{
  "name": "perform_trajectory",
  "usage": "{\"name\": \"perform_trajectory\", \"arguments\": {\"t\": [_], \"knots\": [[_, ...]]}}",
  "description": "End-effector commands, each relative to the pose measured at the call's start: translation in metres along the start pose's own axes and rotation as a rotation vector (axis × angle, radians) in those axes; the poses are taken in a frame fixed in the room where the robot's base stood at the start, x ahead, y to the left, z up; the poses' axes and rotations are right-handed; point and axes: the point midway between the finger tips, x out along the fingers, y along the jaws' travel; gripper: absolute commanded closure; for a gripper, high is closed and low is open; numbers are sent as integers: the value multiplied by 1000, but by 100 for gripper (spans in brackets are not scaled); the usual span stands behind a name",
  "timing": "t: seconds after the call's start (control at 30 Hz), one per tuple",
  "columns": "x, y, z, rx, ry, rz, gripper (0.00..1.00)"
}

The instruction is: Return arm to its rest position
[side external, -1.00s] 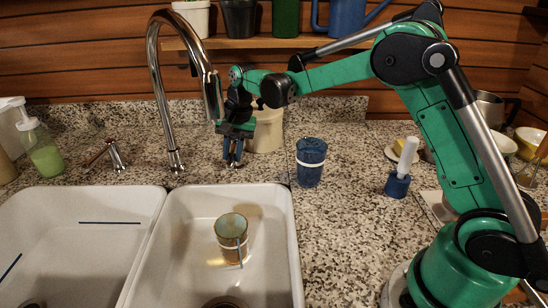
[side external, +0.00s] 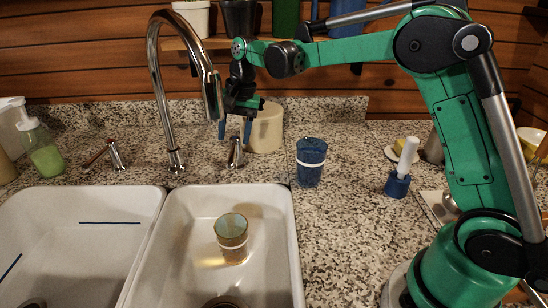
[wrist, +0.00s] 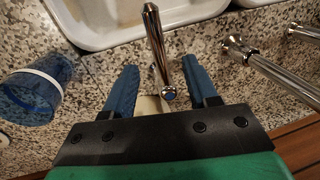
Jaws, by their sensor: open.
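My gripper (side external: 235,131) hangs in the air above the counter behind the sink, with its two blue fingers pointing down. The fingers are apart with nothing held. In the side view it is right of the faucet spout and in front of the cream container. In the wrist view the fingers (wrist: 159,66) show spread, with a chrome handle (wrist: 156,45) seen between them. In the side view this handle (side external: 236,154) stands below the fingertips. My arm reaches left from its base at the right.
A tall chrome faucet (side external: 155,95) stands close left of my gripper. A blue cup (side external: 310,170) and a blue holder with a white handle (side external: 398,184) stand on the counter. Another cup (side external: 232,240) stands in the right sink basin (side external: 180,225). A cream container (side external: 267,133) stands behind.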

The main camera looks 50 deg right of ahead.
Motion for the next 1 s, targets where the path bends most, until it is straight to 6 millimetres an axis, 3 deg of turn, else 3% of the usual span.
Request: {"name": "perform_trajectory", "arguments": {"t": [0.53, 0.8, 1.0], "knots": [[-19, 4, 8, -49, 26, -12, 48], [-58, 38, 54, -328, 182, -64, 48], [-65, 74, 92, -565, 324, -84, 48]]}}
